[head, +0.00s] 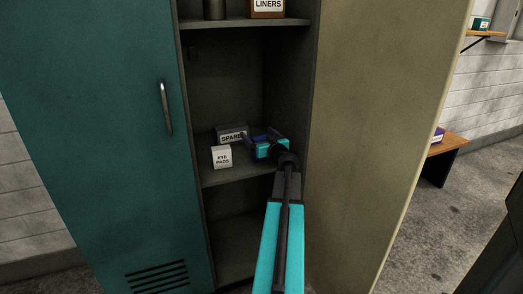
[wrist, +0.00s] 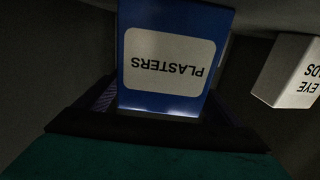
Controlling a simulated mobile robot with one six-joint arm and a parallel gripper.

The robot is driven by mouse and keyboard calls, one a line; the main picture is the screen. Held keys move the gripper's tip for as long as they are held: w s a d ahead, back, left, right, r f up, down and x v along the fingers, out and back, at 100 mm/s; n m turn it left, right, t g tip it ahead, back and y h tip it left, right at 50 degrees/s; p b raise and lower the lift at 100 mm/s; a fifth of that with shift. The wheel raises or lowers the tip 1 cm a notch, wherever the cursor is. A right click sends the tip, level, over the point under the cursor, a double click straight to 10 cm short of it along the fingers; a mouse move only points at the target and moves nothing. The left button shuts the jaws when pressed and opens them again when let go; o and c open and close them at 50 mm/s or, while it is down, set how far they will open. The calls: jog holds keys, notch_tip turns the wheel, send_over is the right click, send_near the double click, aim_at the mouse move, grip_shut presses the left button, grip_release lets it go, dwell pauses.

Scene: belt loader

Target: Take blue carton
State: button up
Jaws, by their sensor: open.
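The blue carton (wrist: 165,95) fills the upper middle of the wrist view, its white label reading PLASTERS upside down. It stands close in front of my gripper (wrist: 160,108), with a dark finger at either side of its near end. The jaws are open; whether a finger touches the carton I cannot tell. In the head view my gripper (head: 259,141) reaches over the middle shelf of the locker. There the carton is mostly hidden by my gripper.
A white EYE PADS carton (head: 222,157) stands left of my gripper; it also shows in the wrist view (wrist: 290,72). A SPARES box (head: 232,135) sits behind it. A LINERS box (head: 268,8) is on the shelf above.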

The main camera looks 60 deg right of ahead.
jog(key=shift+c, duration=0.4)
jog(key=c, duration=1.1)
jog(key=shift+o, duration=0.2)
jog(key=shift+r, duration=0.1)
jog(key=s+a+r, duration=0.2)
jog(key=s+a, duration=0.1)
jog(key=s, duration=0.4)
jog(key=s+a+r, duration=0.3)
jog(key=s, duration=0.5)
jog(key=shift+f, duration=0.1)
